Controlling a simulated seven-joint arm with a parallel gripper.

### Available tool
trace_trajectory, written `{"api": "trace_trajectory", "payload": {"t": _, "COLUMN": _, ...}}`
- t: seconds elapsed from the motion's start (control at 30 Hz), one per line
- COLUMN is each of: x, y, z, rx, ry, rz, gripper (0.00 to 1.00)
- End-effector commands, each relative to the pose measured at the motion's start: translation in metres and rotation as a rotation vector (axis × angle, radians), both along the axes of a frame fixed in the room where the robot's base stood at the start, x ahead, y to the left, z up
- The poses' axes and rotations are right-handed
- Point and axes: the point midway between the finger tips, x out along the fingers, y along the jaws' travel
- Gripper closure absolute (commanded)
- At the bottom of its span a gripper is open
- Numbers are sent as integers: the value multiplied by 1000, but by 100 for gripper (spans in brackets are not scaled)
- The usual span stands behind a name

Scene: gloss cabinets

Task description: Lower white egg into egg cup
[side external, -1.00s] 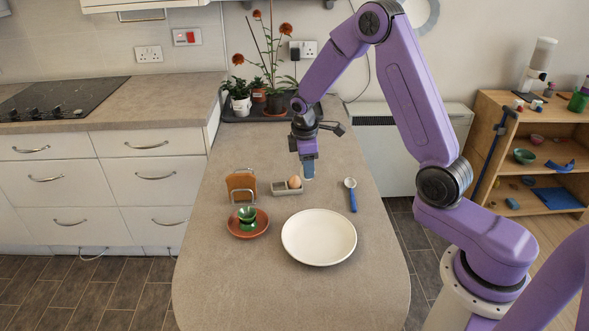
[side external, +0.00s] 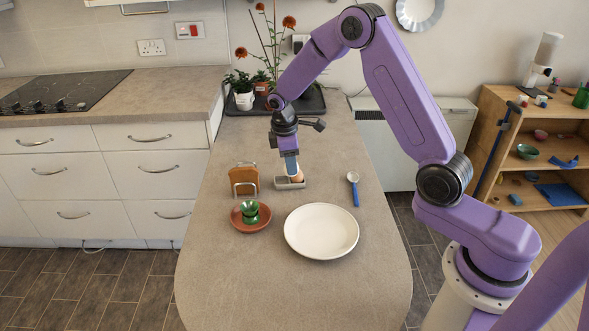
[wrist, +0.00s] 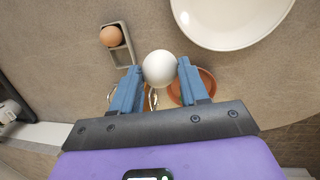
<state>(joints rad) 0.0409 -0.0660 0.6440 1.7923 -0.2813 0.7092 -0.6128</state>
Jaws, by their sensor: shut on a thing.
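The white egg (wrist: 159,68) sits between the two blue fingers of my gripper (wrist: 156,78) in the wrist view, and the fingers are shut on it. In the side external view my gripper (side external: 290,171) is above the table, close to the grey egg tray; the white egg is hard to make out there. The green egg cup (side external: 249,209) stands on a terracotta saucer (side external: 263,224), left of and nearer the camera than my gripper. In the wrist view the saucer (wrist: 211,82) shows partly behind the right finger; the egg cup is hidden.
A brown egg (wrist: 111,36) sits in the grey tray (wrist: 122,57). A toast rack with brown slices (side external: 244,179) stands behind the saucer. A white plate (side external: 321,231) and a blue-handled spoon (side external: 354,190) lie to the right. The table front is clear.

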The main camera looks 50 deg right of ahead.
Motion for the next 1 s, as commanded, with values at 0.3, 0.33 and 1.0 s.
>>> {"api": "trace_trajectory", "payload": {"t": 0.3, "x": 46, "y": 86, "z": -11, "rx": -25, "ry": 32, "rz": 4, "gripper": 68}}
{"api": "trace_trajectory", "payload": {"t": 0.33, "x": 48, "y": 92, "z": -12, "rx": -26, "ry": 34, "rz": 4, "gripper": 68}}
{"api": "trace_trajectory", "payload": {"t": 1.0, "x": 56, "y": 119, "z": -16, "rx": -37, "ry": 42, "rz": 1, "gripper": 68}}
